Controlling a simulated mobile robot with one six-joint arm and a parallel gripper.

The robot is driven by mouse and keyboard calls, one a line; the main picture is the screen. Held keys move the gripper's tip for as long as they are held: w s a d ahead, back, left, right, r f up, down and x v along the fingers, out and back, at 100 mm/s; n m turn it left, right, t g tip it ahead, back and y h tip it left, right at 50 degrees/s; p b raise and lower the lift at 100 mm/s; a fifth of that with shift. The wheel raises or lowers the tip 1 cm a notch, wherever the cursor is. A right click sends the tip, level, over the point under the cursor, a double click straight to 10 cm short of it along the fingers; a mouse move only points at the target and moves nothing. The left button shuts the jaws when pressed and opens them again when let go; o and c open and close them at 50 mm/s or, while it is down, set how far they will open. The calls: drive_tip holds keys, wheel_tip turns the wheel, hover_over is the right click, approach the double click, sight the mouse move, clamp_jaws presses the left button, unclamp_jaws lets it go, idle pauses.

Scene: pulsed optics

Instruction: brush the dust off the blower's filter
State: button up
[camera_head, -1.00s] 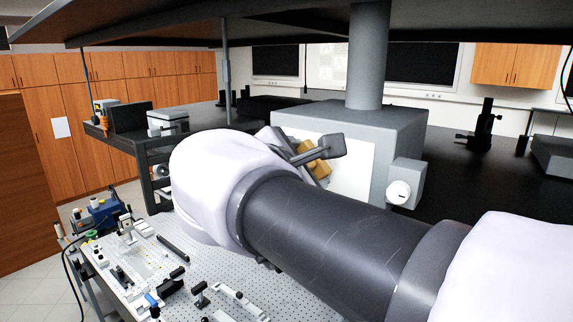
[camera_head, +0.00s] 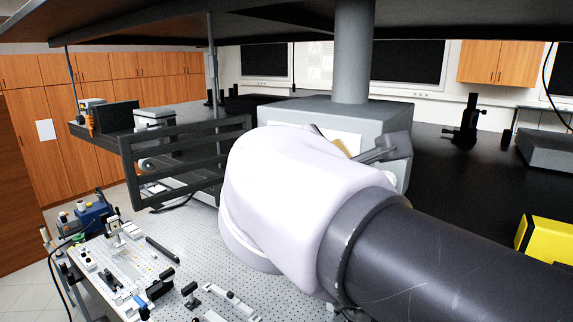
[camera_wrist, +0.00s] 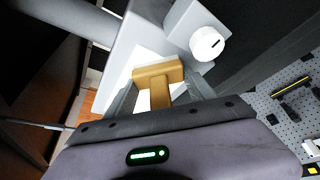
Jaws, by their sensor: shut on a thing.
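The blower (camera_head: 290,108) is a grey box under a thick grey column on the dark bench. Its front bears a pale filter panel (camera_head: 350,139), mostly hidden behind my arm; it also shows in the wrist view (camera_wrist: 147,58). My gripper (camera_wrist: 165,92) is shut on the handle of a tan brush (camera_wrist: 158,76). The brush head is in front of the pale panel; I cannot tell whether it touches. In the head view only a bit of the brush (camera_head: 341,146) and a dark finger show. No dust can be made out.
A grey box with a white knob (camera_wrist: 207,44) sticks out beside the panel. A dark slatted rack (camera_head: 185,160) stands left of my arm. Below is a perforated optics board (camera_head: 215,265) with several parts. A yellow object (camera_head: 545,238) lies at the right. A dark shelf hangs overhead.

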drive_tip(key=shift+w+a+p, duration=1.25)
drive_tip(key=shift+w+a, duration=2.15)
drive_tip(key=shift+a, duration=0.9)
drive_tip(key=shift+s+a+p, duration=0.15)
drive_tip(key=shift+s+a, duration=0.4)
drive_tip(key=shift+s, duration=0.25)
drive_tip(key=shift+s+a+p, duration=0.1)
drive_tip(key=shift+s+a, duration=0.5)
drive_tip(key=shift+s, duration=0.2)
drive_tip(key=shift+s+a+p, duration=0.15)
drive_tip(key=shift+s+a, duration=0.4)
drive_tip(key=shift+s, duration=0.25)
drive_tip(key=shift+a, duration=0.1)
drive_tip(key=shift+s+a+p, duration=0.25)
drive_tip(key=shift+s+a, duration=0.2)
drive_tip(key=shift+s, duration=0.15)
drive_tip(key=shift+s+a+p, duration=0.25)
drive_tip(key=shift+s+a, duration=0.15)
drive_tip(key=shift+s, duration=0.2)
